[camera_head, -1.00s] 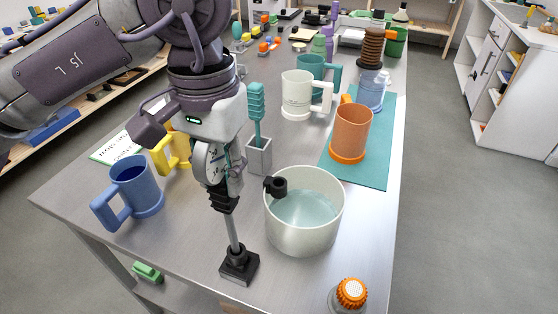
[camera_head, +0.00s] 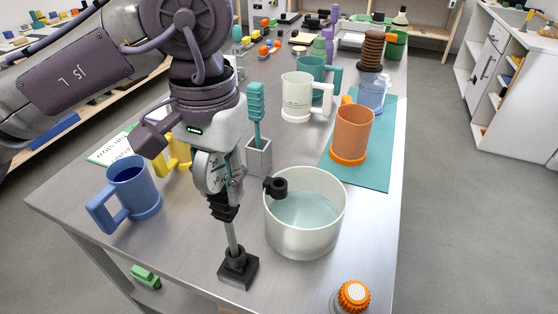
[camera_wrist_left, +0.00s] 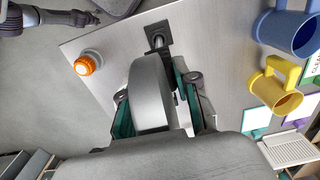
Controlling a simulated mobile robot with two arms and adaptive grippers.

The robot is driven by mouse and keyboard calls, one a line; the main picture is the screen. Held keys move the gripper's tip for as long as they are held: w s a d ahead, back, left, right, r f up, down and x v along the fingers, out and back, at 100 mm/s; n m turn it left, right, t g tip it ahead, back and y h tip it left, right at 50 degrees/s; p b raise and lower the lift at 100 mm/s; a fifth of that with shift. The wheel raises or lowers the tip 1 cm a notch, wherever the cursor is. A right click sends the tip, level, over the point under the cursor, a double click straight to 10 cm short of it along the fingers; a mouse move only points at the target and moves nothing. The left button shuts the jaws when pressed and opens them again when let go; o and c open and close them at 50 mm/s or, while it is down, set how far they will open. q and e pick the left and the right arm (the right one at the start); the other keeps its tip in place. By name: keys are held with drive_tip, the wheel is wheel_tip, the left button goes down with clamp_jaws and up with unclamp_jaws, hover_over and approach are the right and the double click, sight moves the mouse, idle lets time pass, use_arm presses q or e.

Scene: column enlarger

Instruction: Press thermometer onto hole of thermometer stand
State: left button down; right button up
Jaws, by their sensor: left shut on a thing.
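The thermometer (camera_head: 208,172) has a round white-faced dial and a thin grey stem pointing down. In the left wrist view the dial shows as a big grey disc (camera_wrist_left: 147,92) between the fingers. The thermometer stand (camera_head: 239,271) has a black square base with a raised collar, near the table's front edge. It also shows in the left wrist view (camera_wrist_left: 156,37). The stem reaches down to the collar; how deep it sits is hidden.
A pot of water (camera_head: 303,239) stands close right of the stand. A blue mug (camera_head: 133,188) and a yellow mug (camera_head: 178,153) are at left. A grey brush holder (camera_head: 258,158) is behind. An orange-capped bottle (camera_head: 352,296) is at front right.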

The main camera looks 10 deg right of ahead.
use_arm(q)
drive_tip(key=shift+f+b, duration=0.8)
drive_tip(key=shift+f, duration=0.2)
drive_tip(key=c, duration=0.8)
unclamp_jaws()
drive_tip(key=shift+o, duration=0.2)
drive_tip(key=shift+r, duration=0.2)
drive_tip(key=shift+d+r+p, duration=0.1)
drive_tip(key=shift+r+p, duration=2.7)
drive_tip(key=shift+r, duration=1.05)
